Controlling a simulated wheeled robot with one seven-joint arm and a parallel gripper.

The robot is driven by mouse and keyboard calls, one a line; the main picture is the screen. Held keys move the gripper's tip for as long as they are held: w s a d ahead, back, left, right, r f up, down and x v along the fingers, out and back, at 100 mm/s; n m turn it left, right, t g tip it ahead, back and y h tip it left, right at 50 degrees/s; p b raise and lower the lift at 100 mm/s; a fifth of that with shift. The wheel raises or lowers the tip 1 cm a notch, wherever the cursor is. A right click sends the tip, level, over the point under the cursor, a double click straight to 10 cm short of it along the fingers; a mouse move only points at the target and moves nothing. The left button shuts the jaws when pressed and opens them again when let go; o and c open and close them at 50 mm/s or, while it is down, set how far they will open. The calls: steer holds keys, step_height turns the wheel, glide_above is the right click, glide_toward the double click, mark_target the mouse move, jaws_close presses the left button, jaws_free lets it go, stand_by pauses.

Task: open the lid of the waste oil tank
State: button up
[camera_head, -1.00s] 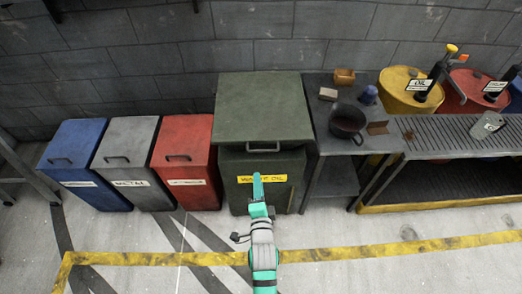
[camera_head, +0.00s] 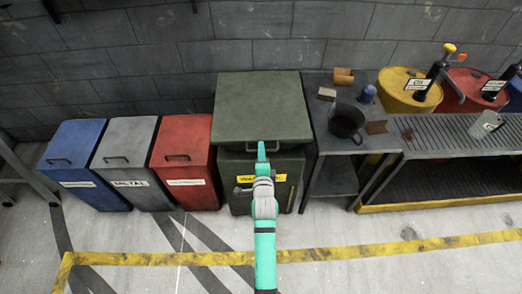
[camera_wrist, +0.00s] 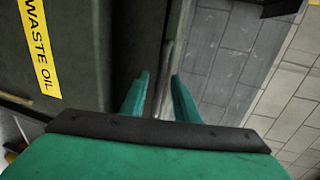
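The waste oil tank (camera_head: 240,197) is a dark green box with a yellow label, against the wall in the head view. Its flat green lid (camera_head: 262,100) is closed. My gripper (camera_head: 262,148) is at the lid's front edge and hides most of the lid handle there. In the wrist view the tank's yellow WASTE OIL label (camera_wrist: 40,45) is at the upper left. The two green fingers of my gripper (camera_wrist: 163,92) stand apart. The bar-like handle (camera_wrist: 166,70) shows in the gap between them; I cannot tell whether either finger touches it.
Red (camera_head: 182,165), grey (camera_head: 123,165) and blue (camera_head: 83,168) bins stand to the left. A dark bench (camera_head: 335,140) with a black pot (camera_head: 346,121) stands close on the right. The floor in front is clear, with yellow lines.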

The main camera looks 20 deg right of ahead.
steer(key=shift+w+d+f, duration=0.1)
steer(key=shift+w+d, duration=0.1)
steer(key=shift+w, duration=0.45)
jaws_close()
